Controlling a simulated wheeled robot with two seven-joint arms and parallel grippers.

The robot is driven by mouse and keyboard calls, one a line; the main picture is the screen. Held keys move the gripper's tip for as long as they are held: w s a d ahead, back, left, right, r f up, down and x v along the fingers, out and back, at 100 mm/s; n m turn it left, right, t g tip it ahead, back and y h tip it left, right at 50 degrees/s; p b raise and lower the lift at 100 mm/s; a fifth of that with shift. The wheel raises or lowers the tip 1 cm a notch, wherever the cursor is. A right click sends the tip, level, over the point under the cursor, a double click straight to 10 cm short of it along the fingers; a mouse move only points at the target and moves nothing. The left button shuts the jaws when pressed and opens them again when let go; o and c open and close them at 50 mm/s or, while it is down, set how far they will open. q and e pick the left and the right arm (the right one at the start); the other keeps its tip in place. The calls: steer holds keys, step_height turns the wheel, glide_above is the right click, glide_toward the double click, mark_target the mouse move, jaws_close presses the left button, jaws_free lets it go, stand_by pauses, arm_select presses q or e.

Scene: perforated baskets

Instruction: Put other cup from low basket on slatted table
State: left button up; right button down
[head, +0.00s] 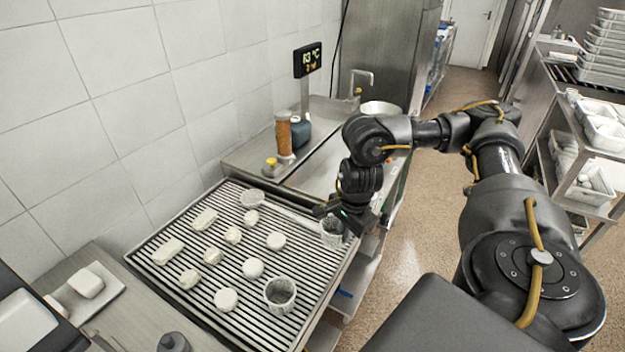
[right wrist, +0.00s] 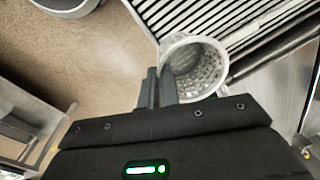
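A grey, textured cup (head: 331,232) is at the right edge of the slatted table (head: 205,322). My right gripper (head: 350,217) is at this cup. In the right wrist view the cup (right wrist: 193,68) is open toward the camera, and the narrow fingers (right wrist: 158,88) are close together at its wall, apparently pinching it. I cannot tell whether its base rests on the slats. A similar cup (head: 280,294) stands upright at the table's near right. White perforated baskets (head: 590,186) sit on the lower shelf of the rack at right. My left gripper is not in view.
A brown cylinder (head: 284,134) and a display post (head: 306,62) stand behind the table. The floor (head: 420,230) to the right is clear.

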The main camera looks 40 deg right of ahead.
steer(key=w+a+f, duration=0.1)
steer(key=a+f, duration=0.1)
steer(key=w+a+f, duration=0.1)
steer(key=a+f, duration=0.1)
steer(key=w+a+f, duration=0.1)
steer(key=a+f, duration=0.1)
steer(key=shift+w+f, duration=0.3)
step_height(320, 180, down, 2)
steer(key=shift+a+f, duration=0.1)
steer(key=shift+f, duration=0.6)
steer(key=shift+b, duration=0.35)
steer(key=shift+f, duration=0.2)
steer(key=c, duration=1.6)
jaws_free()
steer(key=shift+r, duration=0.1)
steer(key=shift+r, duration=0.1)
